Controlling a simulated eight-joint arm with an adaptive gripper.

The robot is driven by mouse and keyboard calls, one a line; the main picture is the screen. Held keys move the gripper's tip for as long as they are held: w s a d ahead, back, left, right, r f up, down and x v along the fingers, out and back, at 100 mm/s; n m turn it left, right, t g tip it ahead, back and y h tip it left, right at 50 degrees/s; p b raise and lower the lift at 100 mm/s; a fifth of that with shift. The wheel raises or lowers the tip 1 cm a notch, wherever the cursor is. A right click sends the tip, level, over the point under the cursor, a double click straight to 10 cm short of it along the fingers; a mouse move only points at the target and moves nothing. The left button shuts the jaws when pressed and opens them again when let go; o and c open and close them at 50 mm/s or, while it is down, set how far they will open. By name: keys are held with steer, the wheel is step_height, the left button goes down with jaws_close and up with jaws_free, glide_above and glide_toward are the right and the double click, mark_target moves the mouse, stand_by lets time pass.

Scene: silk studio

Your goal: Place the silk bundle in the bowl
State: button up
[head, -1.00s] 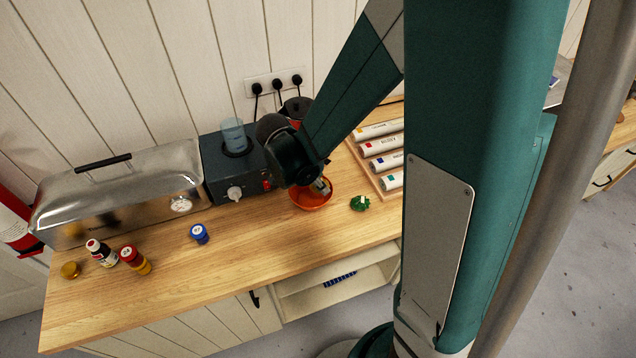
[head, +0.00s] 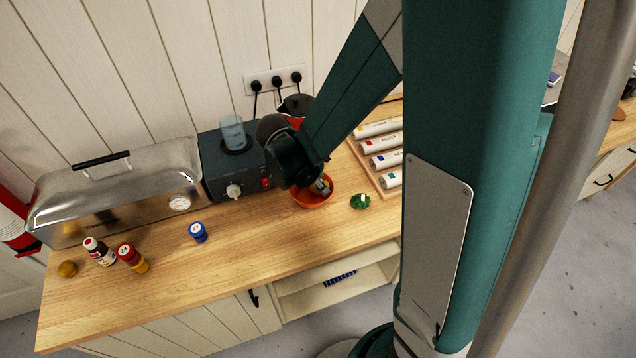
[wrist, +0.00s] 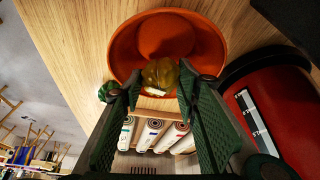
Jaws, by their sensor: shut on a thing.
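The orange bowl (head: 303,198) sits on the wooden counter, partly covered by my arm in the head view. It fills the top middle of the wrist view (wrist: 122,48). My gripper (wrist: 160,82) is shut on a yellow silk bundle (wrist: 160,72) with a pale tag, held between its fingertips at the bowl. I cannot tell whether the bundle touches the bowl's inside. In the head view the fingers (head: 321,185) show just at the bowl, and the bundle is mostly hidden. A green bundle (head: 360,201) lies on the counter right of the bowl.
A rack of labelled tubes (head: 380,145) and a red kettle (head: 297,110) stand behind the bowl. A dark heater (head: 228,175) and a metal steamer (head: 120,190) stand to the left.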

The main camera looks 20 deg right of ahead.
steer(key=o, duration=0.6)
steer(key=shift+r, duration=0.15)
steer(key=shift+r+p, duration=0.6)
steer(key=shift+p, duration=0.2)
steer(key=shift+v, duration=5.9)
steer(key=shift+s+a, duration=0.1)
